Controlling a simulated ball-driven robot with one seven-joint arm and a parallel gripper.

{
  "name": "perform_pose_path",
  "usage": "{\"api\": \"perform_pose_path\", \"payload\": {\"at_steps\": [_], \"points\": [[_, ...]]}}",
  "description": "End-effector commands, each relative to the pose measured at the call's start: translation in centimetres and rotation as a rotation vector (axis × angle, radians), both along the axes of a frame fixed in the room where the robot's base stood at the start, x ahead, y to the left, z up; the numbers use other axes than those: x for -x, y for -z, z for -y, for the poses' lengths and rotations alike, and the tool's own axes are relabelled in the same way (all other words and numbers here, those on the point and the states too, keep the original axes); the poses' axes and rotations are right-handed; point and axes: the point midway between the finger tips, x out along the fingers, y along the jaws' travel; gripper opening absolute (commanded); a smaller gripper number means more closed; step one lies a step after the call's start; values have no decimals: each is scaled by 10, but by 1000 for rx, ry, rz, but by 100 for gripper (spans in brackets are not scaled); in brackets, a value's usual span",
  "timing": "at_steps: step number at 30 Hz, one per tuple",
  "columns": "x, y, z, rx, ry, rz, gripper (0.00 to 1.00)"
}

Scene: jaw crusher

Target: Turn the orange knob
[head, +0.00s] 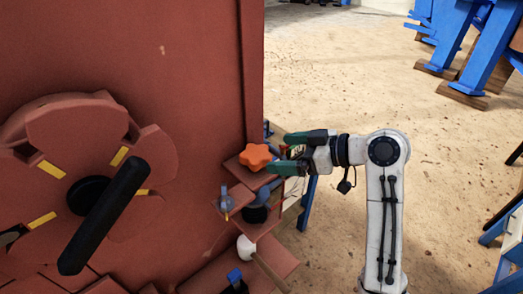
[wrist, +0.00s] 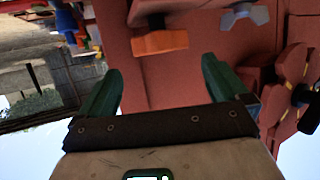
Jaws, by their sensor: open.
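The orange knob (head: 256,156) is star-shaped and sits on a small red-brown ledge beside the big red machine panel in the head view. It also shows in the wrist view (wrist: 160,42), side-on, ahead of and between my fingertips. My gripper (head: 282,153) has green fingers and is open, just to the right of the knob. In the wrist view my gripper (wrist: 160,78) has its two fingers spread wide with nothing between them. The fingertips appear apart from the knob.
A grey-blue knob (head: 226,200) stands on the ledge below the orange one, and a white knob (head: 246,247) and a blue one (head: 235,277) are lower. A large wheel with a black handle (head: 103,215) is at left.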

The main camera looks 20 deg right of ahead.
Motion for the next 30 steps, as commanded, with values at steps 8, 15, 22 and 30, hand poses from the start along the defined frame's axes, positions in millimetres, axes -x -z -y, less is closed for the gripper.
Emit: {"api": "perform_pose_path", "payload": {"at_steps": [8,15,22,30], "points": [[-35,19,-33,0,-3,-4,100],[-52,29,-48,1,-1,-2,100],[-55,31,-50,1,0,-2,100],[-55,31,-50,1,0,-2,87]]}}
